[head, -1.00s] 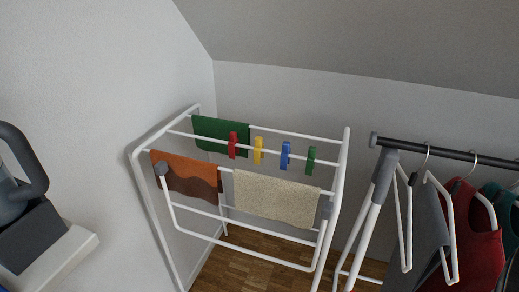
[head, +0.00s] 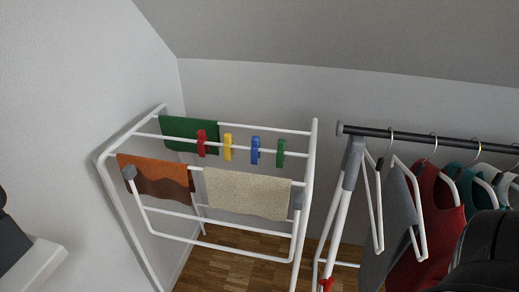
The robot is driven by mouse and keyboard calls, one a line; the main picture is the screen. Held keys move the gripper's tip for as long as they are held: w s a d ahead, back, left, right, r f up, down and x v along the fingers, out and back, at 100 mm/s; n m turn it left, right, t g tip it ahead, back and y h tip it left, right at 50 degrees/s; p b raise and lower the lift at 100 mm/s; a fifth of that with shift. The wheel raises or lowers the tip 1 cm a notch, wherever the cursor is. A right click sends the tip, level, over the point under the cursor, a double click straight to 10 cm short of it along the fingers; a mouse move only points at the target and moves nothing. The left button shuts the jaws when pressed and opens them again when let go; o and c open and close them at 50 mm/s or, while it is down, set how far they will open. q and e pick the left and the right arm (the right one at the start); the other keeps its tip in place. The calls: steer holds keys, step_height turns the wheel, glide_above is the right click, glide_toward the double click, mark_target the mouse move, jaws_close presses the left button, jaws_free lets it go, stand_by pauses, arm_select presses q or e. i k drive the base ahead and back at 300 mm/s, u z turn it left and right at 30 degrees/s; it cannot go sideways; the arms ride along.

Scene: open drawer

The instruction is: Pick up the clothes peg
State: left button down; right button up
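Several clothes pegs hang in a row on a bar of the white drying rack (head: 305,190). From left to right they are a red peg (head: 201,143), a yellow peg (head: 227,147), a blue peg (head: 255,150) and a green peg (head: 281,153). The blue peg has a lighter patch on its right side. No gripper shows clearly. A dark rounded shape at the lower right edge may be part of my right arm, but I cannot be sure.
A green cloth (head: 187,134), an orange-brown cloth (head: 155,178) and a beige cloth (head: 247,194) hang on the rack. A clothes rail (head: 440,143) with hangers, a grey garment and a red garment (head: 436,215) stands at right. A white ledge (head: 36,268) is at lower left.

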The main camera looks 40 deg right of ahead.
mark_target(281, 147)
steer(key=z, duration=1.45)
